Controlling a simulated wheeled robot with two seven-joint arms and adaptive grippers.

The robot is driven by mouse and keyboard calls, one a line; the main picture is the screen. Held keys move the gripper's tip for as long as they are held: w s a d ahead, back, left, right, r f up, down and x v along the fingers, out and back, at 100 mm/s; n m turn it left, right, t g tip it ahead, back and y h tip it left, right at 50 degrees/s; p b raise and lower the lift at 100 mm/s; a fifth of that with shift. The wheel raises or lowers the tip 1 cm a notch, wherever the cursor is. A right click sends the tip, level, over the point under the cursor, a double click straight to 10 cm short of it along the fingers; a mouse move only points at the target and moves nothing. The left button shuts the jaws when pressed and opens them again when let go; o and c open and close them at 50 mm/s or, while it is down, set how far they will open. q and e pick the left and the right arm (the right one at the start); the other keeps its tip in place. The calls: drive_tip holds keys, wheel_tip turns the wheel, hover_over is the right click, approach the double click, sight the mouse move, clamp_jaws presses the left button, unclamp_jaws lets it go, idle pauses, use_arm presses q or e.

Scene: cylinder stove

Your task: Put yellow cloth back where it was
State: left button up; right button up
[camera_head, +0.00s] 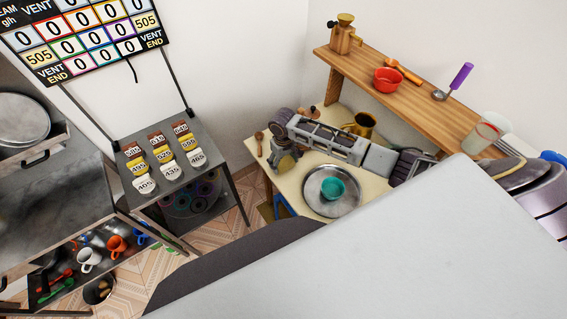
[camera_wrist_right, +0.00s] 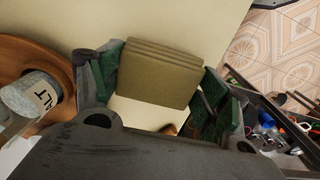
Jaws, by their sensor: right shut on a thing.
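The yellow cloth (camera_wrist_right: 160,72) is a folded, layered olive-yellow block in the right wrist view. It sits between the green pads of my right gripper (camera_wrist_right: 158,88), which is shut on it. In the head view my right gripper (camera_head: 284,152) is over the left part of the cream table (camera_head: 292,181). My left gripper is not in view.
A metal tray (camera_head: 347,205) with a teal bowl (camera_head: 333,188) stands right of the gripper. A brass mug (camera_head: 365,123) is behind. A salt shaker (camera_wrist_right: 35,95) is on a round wooden surface. A wooden spoon (camera_head: 259,140) is at the table's left.

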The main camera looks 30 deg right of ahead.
sight(283, 162)
drive_tip(key=shift+f, duration=0.55)
drive_tip(key=shift+f, duration=0.1)
drive_tip(key=o, duration=1)
wheel_tip(283, 162, up, 12)
idle(0.3)
idle(0.4)
